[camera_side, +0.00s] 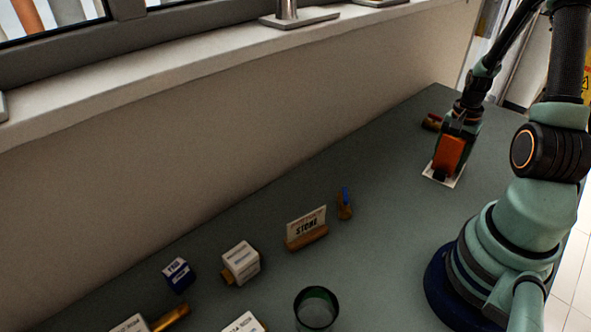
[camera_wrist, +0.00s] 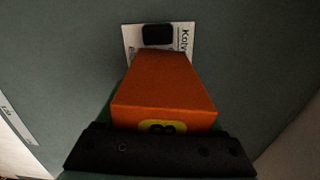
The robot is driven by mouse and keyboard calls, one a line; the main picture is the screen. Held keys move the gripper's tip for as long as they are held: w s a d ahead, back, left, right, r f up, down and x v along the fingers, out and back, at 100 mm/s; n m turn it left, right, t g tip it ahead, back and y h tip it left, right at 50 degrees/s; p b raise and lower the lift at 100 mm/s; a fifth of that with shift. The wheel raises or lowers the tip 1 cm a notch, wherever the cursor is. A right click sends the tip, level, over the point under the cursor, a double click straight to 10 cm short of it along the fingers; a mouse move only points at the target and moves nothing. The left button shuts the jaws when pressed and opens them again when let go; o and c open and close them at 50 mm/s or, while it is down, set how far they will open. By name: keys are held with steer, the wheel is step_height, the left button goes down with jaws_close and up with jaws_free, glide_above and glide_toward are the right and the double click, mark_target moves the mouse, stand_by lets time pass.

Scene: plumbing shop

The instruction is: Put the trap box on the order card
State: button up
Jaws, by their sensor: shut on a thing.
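The trap box, an orange box with a yellow label, is held in my gripper (camera_side: 447,165) at the far right end of the bench. It shows in the side view (camera_side: 450,155) and fills the middle of the wrist view (camera_wrist: 163,90). My gripper is shut on it. The order card, a white card with dark print, lies beneath the box in the side view (camera_side: 429,171) and shows around its far end in the wrist view (camera_wrist: 130,38). The box covers much of the card. I cannot tell whether the box touches it.
A dark red item (camera_side: 432,122) lies just behind my gripper. A sign in a wooden holder (camera_side: 307,238), a blue-tipped item (camera_side: 345,203), a white box (camera_side: 241,261), a small blue box (camera_side: 178,274) and a dark cup (camera_side: 316,309) stand nearer. The bench between is clear.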

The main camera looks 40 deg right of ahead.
steer(key=o, duration=1.6)
steer(key=shift+f, duration=0.15)
step_height(320, 180, up, 12)
steer(key=shift+f, duration=0.1)
steer(key=shift+w+a+r, duration=0.1)
steer(key=shift+w+r, duration=0.05)
steer(key=shift+r, duration=0.2)
steer(key=w+a+r+n+t, duration=0.1)
steer(key=w+a+r+n, duration=0.2)
steer(key=a, duration=0.2)
steer(key=w+a+r+n+t+h, duration=0.1)
steer(key=w+a+r+n, duration=0.15)
steer(key=a, duration=0.25)
steer(key=w+a+r+n+t, duration=0.1)
steer(key=w+a+r+n, duration=0.15)
steer(key=a+n, duration=0.2)
steer(key=a+r+n+t, duration=0.1)
steer(key=a+n, duration=0.1)
steer(key=a, duration=0.2)
steer(key=a+r+n, duration=0.1)
steer(key=a+n, duration=0.2)
steer(key=a, duration=0.2)
steer(key=a+r+n+t+y, duration=0.1)
steer(key=a+n, duration=0.2)
steer(key=a, duration=0.2)
steer(key=shift+w+a+r+t, duration=0.1)
steer(key=shift+a+r+t, duration=0.1)
steer(key=shift+r+t, duration=0.15)
